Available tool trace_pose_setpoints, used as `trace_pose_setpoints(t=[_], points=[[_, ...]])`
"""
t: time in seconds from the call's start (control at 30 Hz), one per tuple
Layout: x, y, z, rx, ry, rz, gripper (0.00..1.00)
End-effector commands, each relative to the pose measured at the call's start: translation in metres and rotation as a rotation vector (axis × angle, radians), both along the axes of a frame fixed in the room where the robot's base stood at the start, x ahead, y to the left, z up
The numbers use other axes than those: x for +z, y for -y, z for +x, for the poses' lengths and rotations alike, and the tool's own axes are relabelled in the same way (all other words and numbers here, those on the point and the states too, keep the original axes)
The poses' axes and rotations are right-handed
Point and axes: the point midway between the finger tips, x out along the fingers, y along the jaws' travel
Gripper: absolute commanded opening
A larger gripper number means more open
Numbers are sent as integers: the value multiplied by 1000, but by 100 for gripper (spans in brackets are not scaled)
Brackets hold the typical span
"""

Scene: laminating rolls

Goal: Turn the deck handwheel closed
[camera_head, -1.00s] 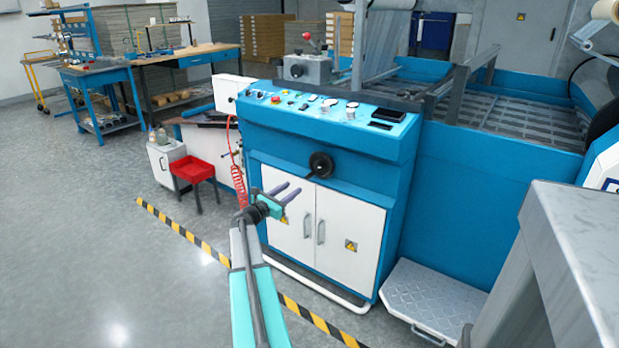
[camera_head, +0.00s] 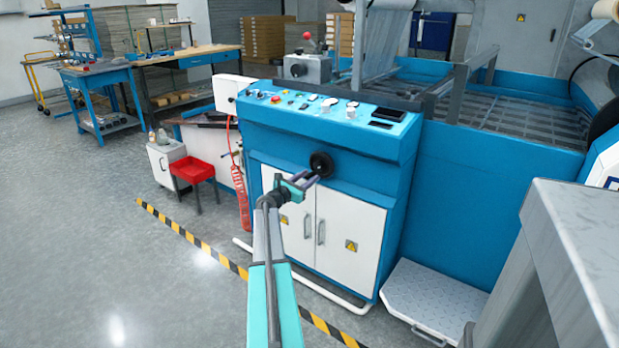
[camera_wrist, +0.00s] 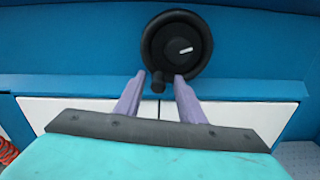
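The deck handwheel (camera_head: 321,164) is a black round wheel on the blue front face of the machine, below the control panel. In the wrist view the handwheel (camera_wrist: 177,46) fills the upper middle, with a light mark on its hub and a dark handle knob (camera_wrist: 158,82) at its lower left edge. My gripper (camera_head: 312,178) is just in front of the wheel's lower left. In the wrist view my gripper's two purple fingers (camera_wrist: 158,90) stand apart, with the knob between or just beyond their tips. I cannot tell whether they touch it.
White cabinet doors (camera_head: 343,236) lie below the wheel, and the sloped control panel (camera_head: 330,110) is above it. A red coiled hose (camera_head: 240,185) hangs at the left. A metal step (camera_head: 436,297) is on the floor at the right.

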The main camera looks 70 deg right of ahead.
Motion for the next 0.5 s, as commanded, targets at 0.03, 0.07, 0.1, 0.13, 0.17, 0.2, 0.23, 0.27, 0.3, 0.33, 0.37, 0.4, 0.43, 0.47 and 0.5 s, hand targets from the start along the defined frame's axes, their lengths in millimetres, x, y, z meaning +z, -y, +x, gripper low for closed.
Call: trace_pose_setpoints(t=[0.03, 0.07, 0.1, 0.13, 0.17, 0.2, 0.23, 0.27, 0.3, 0.33, 0.37, 0.4, 0.43, 0.47, 0.5], points=[[0, 4, -1, 0, 0, 0, 36], [0, 5, -1, 0, 0, 0, 36], [0, 6, -1, 0, 0, 0, 36], [0, 6, -2, 0, 0, 0, 36], [0, 6, -2, 0, 0, 0, 36], [0, 7, -2, 0, 0, 0, 36], [0, 7, -2, 0, 0, 0, 36], [0, 7, -2, 0, 0, 0, 36], [0, 7, -2, 0, 0, 0, 36], [0, 7, -2, 0, 0, 0, 36], [0, 6, -2, 0, 0, 0, 36], [0, 6, -2, 0, 0, 0, 36], [0, 6, -2, 0, 0, 0, 36], [0, 6, -2, 0, 0, 0, 32], [0, 6, -2, 0, 0, 0, 26]])
